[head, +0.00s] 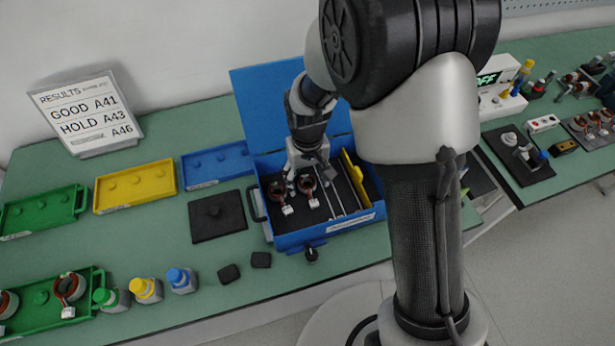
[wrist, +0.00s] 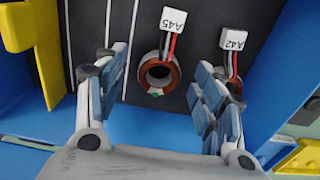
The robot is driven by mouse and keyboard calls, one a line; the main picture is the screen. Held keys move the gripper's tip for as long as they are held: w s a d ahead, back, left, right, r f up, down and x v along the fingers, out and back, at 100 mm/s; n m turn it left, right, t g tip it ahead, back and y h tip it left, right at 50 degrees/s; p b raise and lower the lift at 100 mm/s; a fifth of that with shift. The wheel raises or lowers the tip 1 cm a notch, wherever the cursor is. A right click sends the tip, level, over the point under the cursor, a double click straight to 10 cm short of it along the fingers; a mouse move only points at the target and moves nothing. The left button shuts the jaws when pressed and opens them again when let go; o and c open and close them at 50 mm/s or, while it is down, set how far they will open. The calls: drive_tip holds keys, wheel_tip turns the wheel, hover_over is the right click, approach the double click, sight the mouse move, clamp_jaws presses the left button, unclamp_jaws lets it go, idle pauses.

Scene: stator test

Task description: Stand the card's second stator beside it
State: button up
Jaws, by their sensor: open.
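The results card (head: 88,112) stands at the back left and reads GOOD A41, HOLD A43 and A46. My gripper (head: 301,170) is over the open blue case (head: 288,243), open and empty. In the wrist view my open gripper (wrist: 162,66) has its fingers on either side of a copper-wound stator (wrist: 158,74) tagged A45, in front of it. A second stator tagged A42 (wrist: 232,38) is partly hidden behind the right finger. In the head view these two stators (head: 278,192) lie in the case. The green tray (head: 40,322) at front left holds more stators (head: 68,287); their tags are unreadable.
Green (head: 40,212), yellow (head: 135,187) and blue (head: 215,165) trays line the back left. A dark square plate (head: 217,216) lies left of the case. Green, yellow and blue bottles (head: 147,290) and two small black blocks stand in front.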

wheel_tip(320, 180, up, 12)
idle(0.6)
idle(0.6)
drive_tip(key=s+d+r+m+t, duration=0.2)
drive_tip(key=s+d+r, duration=0.65)
drive_tip(key=r, duration=0.25)
drive_tip(key=s+d+r+m+t, duration=0.1)
drive_tip(key=s+d, duration=0.3)
drive_tip(key=s, duration=0.7)
drive_tip(key=shift+r+t, duration=0.45)
drive_tip(key=shift+t, duration=0.35)
